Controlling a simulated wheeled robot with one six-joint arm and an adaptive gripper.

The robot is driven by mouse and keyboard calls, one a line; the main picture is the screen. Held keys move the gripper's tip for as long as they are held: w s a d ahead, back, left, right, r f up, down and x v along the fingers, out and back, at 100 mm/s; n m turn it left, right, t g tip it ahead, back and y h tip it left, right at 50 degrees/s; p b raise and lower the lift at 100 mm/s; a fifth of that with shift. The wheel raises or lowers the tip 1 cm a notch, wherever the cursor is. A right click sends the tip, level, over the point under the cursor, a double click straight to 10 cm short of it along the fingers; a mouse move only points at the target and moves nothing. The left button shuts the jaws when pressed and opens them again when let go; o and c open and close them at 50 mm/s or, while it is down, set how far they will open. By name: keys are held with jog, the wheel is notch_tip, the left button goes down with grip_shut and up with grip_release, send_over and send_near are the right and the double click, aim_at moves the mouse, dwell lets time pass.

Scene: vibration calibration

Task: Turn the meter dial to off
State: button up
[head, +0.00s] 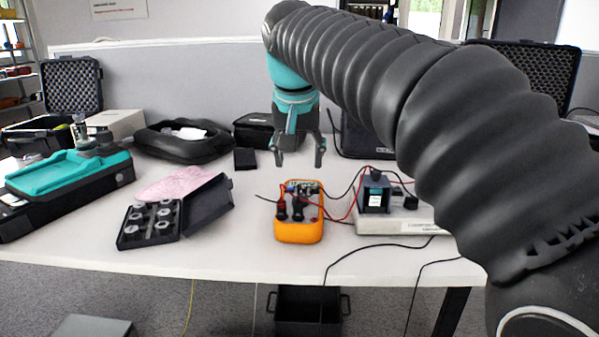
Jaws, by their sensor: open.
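The meter (299,232) is an orange-cased handheld unit in the middle of the white table, with black and red leads plugged into it. Its dial is too small and too covered by plugs and leads for me to tell its setting. My gripper (299,163) points down above and just behind the meter. Its two fingers are spread apart with nothing between them, and it appears apart from the meter.
A power strip (405,222) with a dark adapter (373,194) stands right of the meter, with loose cables around it. An open black case (148,224) of metal pieces lies left. A teal-topped case (68,175) is farther left. Black bags stand behind.

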aim_at(300, 194)
jog(key=shift+s+r, duration=0.3)
jog(key=shift+r, duration=0.35)
jog(key=shift+b, duration=0.45)
jog(key=b+x, duration=0.5)
jog(key=x, duration=0.7)
jog(key=shift+w+f, duration=0.1)
jog(key=c, duration=1.2)
